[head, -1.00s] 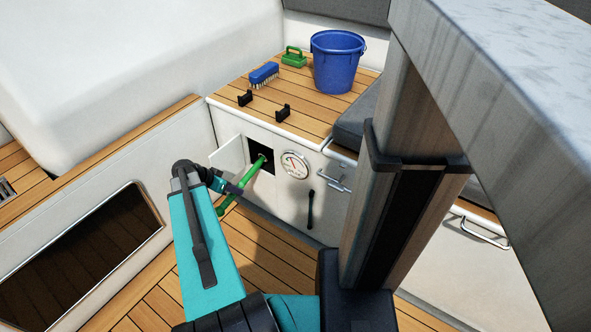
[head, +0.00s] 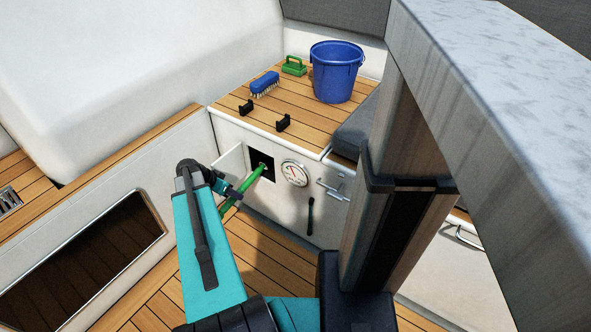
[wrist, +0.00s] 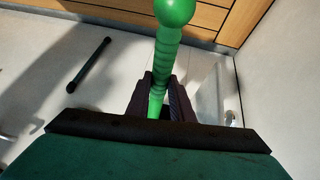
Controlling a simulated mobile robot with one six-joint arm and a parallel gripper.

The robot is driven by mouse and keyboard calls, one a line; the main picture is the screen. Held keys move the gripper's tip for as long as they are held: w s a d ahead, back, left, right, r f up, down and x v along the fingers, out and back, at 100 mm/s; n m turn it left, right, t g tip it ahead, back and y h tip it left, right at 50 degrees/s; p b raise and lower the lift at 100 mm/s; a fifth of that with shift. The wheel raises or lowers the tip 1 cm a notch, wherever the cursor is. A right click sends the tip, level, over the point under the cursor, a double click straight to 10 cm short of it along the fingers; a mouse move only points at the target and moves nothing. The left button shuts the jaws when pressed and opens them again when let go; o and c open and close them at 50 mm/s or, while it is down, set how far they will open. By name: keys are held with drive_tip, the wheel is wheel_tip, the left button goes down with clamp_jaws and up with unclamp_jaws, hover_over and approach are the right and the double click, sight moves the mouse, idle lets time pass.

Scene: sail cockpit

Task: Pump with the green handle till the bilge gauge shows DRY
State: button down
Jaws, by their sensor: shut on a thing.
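The green pump handle (head: 254,176) sticks out of the square dark opening in the white locker front and slants down to the left. My gripper (head: 236,193) is shut on the handle's shaft. In the wrist view my gripper (wrist: 160,100) has its dark fingers on both sides of the green handle (wrist: 167,50), whose rounded knob end is at the top. The round bilge gauge (head: 294,173) is on the locker front right of the opening. Its red needle shows, pointing up and left, but its lettering is too small to read.
A small white door (head: 229,160) stands open left of the opening. A black bar (head: 310,215) and a metal latch (head: 331,190) are to the right. A blue bucket (head: 337,72), a blue brush (head: 265,84), a green scrubber (head: 294,66) and two black clips sit on the wooden top.

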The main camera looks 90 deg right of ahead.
drive_tip(key=shift+r+t+y+p, duration=0.4)
drive_tip(key=shift+r+y+p, duration=0.3)
drive_tip(key=shift+r+p, duration=1.15)
drive_tip(key=shift+f, duration=0.2)
drive_tip(key=shift+t+y, duration=0.6)
drive_tip(key=shift+y, duration=0.3)
drive_tip(key=r+p, duration=0.1)
drive_tip(key=p, duration=0.1)
drive_tip(key=r+p, duration=0.4)
drive_tip(key=p, duration=0.1)
drive_tip(key=shift+s+d, duration=0.3)
drive_tip(key=shift+d, duration=0.1)
drive_tip(key=shift+a+f, duration=0.1)
drive_tip(key=shift+f, duration=0.1)
